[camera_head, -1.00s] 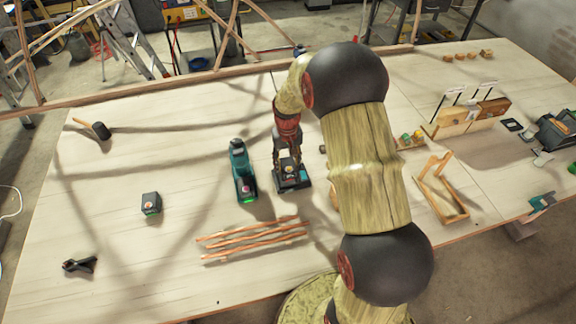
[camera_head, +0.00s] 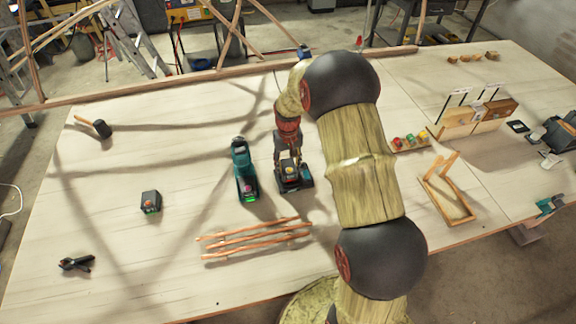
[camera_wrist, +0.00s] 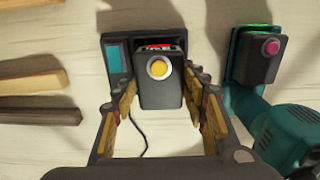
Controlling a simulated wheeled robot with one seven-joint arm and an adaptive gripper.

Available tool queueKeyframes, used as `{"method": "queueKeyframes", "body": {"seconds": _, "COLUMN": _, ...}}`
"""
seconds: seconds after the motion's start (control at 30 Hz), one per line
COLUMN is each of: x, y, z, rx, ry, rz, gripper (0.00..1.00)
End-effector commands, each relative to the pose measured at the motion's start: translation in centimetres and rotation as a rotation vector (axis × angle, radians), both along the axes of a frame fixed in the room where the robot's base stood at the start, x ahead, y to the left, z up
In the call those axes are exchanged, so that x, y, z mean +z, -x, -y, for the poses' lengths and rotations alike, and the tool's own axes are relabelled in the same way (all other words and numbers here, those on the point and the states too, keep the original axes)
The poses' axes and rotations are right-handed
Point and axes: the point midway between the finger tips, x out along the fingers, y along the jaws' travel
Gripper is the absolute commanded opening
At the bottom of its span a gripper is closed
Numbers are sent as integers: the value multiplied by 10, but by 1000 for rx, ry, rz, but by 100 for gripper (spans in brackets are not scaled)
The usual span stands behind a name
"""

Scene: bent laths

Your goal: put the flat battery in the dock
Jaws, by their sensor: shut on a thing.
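A dark battery with a yellow button (camera_wrist: 158,76) and a red strip at its far end is between my fingers. It also shows in the head view (camera_head: 290,171). My gripper (camera_wrist: 160,98) is shut on its sides; in the head view my gripper (camera_head: 289,152) points down at the dock. The dock (camera_wrist: 117,58), dark with a teal panel and a black cord, lies under and behind the battery; it also shows in the head view (camera_head: 305,176). The battery hides much of it, and I cannot tell whether the battery touches it.
A teal power tool (camera_head: 243,168) with a green-lit battery is just left of the dock. Another green-lit battery (camera_head: 151,202) stands farther left. Wooden laths (camera_head: 255,240) lie in front.

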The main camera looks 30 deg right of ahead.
Motion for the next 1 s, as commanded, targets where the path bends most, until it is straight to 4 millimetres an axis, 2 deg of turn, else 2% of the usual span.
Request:
{"method": "queueKeyframes", "body": {"seconds": 0.53, "x": 0, "y": 0, "z": 0, "rx": 0, "ry": 0, "rz": 1, "gripper": 6}}
{"method": "queueKeyframes", "body": {"seconds": 1.0, "x": -8, "y": 0, "z": 0, "rx": 0, "ry": 0, "rz": 1, "gripper": 6}}
